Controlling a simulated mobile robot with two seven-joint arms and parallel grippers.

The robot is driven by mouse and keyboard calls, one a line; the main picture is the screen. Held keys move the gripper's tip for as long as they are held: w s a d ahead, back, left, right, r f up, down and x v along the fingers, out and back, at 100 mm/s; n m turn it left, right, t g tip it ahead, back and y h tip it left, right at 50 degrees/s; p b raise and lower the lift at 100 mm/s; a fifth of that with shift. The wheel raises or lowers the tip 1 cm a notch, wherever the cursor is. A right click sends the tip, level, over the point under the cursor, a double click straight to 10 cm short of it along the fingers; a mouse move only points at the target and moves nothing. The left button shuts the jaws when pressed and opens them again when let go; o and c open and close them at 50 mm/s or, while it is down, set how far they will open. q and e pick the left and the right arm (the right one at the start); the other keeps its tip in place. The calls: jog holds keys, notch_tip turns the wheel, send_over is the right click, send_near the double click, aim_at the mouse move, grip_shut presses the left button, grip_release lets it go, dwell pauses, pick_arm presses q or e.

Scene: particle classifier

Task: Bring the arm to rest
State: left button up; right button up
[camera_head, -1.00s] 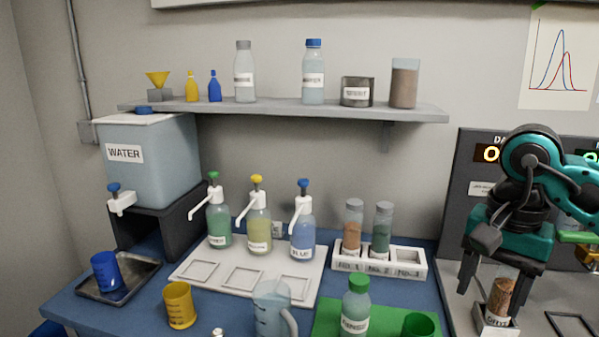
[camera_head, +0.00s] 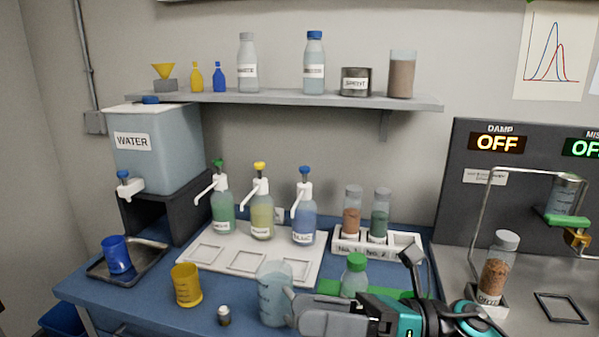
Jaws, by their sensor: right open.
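My right arm's gripper (camera_head: 312,312) is low at the bottom centre, pointing left in front of the bench. It is open, and I see nothing held in it. It covers part of a clear beaker (camera_head: 273,285) and a green-capped bottle (camera_head: 355,272); whether it touches either cannot be told. A grey-capped vial of brown grains (camera_head: 496,268) stands upright in a small white holder on the right counter, apart from the gripper. My left gripper is not in view.
A blue cup (camera_head: 116,256) stands on a dark tray, and a yellow cup (camera_head: 186,285) and small capped vial (camera_head: 224,316) are left of the gripper. Pump bottles (camera_head: 262,221) and a vial rack (camera_head: 423,242) stand behind. A panel (camera_head: 500,220) reads OFF.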

jog(key=w+d+f+m+t+h, duration=0.4)
jog(key=m+t, duration=0.5)
jog(key=m, duration=0.6)
jog(key=w+d+f+m+t+h, duration=0.2)
jog(key=d+f+m+t+h, duration=0.4)
jog(key=m, duration=0.8)
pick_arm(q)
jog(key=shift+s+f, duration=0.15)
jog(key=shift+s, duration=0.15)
pick_arm(e)
jog(key=s+d+f+m+g+h, duration=0.1)
jog(key=s+f+m+h, duration=0.1)
jog(key=s+f+m, duration=0.2)
jog(key=s+d+f+m+g+h, duration=0.1)
jog(key=s+d+f+m+h, duration=0.1)
jog(key=f+m, duration=0.4)
jog(key=s+d+f+m+g+h, duration=0.2)
jog(key=s+f+m+h, duration=0.2)
jog(key=f, duration=0.8)
jog(key=s+m, duration=0.2)
jog(key=s, duration=0.1)
jog(key=shift+d+f, duration=0.2)
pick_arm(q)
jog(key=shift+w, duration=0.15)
